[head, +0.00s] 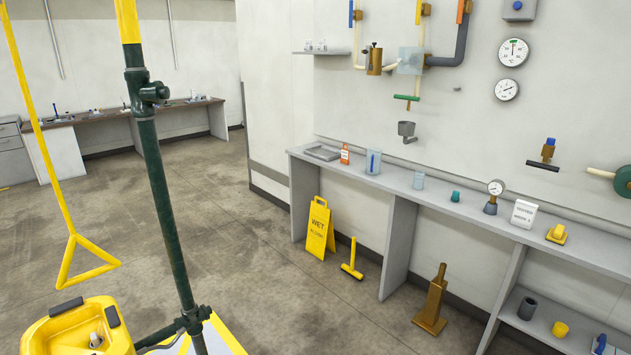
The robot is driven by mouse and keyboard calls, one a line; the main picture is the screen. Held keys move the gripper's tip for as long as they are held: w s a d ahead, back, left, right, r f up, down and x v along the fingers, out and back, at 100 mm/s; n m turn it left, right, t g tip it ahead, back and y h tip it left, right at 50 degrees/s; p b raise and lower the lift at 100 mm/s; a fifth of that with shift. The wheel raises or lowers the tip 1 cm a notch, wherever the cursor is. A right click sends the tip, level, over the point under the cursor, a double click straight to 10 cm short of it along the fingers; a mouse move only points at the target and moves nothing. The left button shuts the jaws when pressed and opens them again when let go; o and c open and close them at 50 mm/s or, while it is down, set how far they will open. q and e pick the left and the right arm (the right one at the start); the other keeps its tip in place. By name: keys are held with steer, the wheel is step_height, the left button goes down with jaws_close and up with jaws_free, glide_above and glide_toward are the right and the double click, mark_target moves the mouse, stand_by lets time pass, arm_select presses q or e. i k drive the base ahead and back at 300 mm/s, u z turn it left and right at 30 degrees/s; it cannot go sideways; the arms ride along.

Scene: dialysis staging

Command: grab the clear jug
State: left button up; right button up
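A clear, bluish jug-like container (373,162) with a dark blue upright stripe or handle stands upright on the long grey wall shelf (455,207), right of centre in the head view. Neither of my grippers shows in the head view, and nothing touches the jug.
A yellow wet-floor sign (320,229), a yellow-headed tool (352,262) and a brass-coloured stand (431,300) are on the floor below. A dark green pole (160,180) rises at left. The middle floor is clear.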

mark_target(373, 156)
steer(key=i, duration=2.55)
steer(key=z, duration=0.2)
